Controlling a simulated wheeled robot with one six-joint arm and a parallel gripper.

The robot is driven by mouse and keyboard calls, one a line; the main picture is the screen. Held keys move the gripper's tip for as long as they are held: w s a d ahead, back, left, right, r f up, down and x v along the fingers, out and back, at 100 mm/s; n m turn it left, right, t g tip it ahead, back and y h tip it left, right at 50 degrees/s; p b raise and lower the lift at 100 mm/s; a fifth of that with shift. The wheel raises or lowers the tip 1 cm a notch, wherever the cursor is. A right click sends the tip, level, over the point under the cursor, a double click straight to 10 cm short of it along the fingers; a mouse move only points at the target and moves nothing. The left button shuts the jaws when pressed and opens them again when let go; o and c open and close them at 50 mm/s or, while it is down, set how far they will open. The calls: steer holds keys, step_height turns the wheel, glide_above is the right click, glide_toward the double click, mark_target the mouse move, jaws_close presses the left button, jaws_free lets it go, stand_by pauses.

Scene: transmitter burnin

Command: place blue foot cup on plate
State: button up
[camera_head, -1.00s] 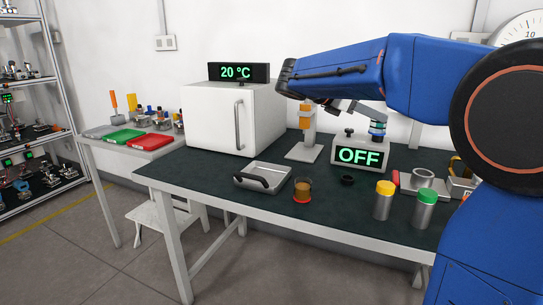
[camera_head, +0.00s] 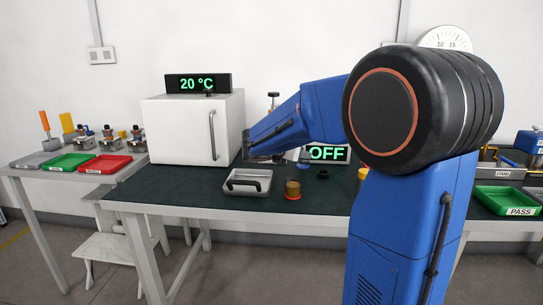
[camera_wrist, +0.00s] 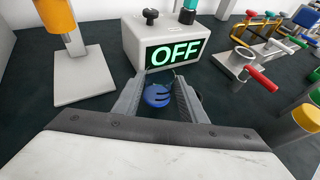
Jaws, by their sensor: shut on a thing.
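My gripper (camera_wrist: 161,80) has its two jaws on either side of a round blue part (camera_wrist: 158,96), which I take to be the blue foot cup. Its top face shows light marks in the wrist view, and its lower side is hidden. The jaws are just in front of the grey box (camera_wrist: 165,45) with the green OFF display. In the head view, my arm hides most of the gripper.
An amber cup (camera_head: 292,188) with a red foot stands right of the tray, with a black ring (camera_head: 323,174) behind it. A white oven (camera_head: 185,130) stands at the back left. A press stand (camera_wrist: 85,87) is left of the OFF box. Coloured trays lie on the left table.

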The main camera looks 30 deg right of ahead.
steer(key=w+a, duration=0.1)
steer(key=w, duration=0.4)
steer(key=w+a, duration=0.1)
steer(key=w, duration=0.5)
steer(key=w+a, duration=0.1)
steer(key=w, duration=0.4)
steer(key=shift+w, duration=0.4)
steer(key=shift+w+a+f, duration=0.1)
steer(key=shift+w+f, duration=0.15)
steer(key=shift+w, duration=0.05)
steer(key=shift+f, duration=0.5)
steer(key=shift+f, duration=0.15)
steer(key=o, duration=1.1)
steer(key=shift+s+r, duration=0.1)
steer(key=shift+r, duration=0.1)
steer(key=v, duration=1.1)
steer(key=shift+s+a, duration=0.2)
steer(key=shift+a, duration=0.2)
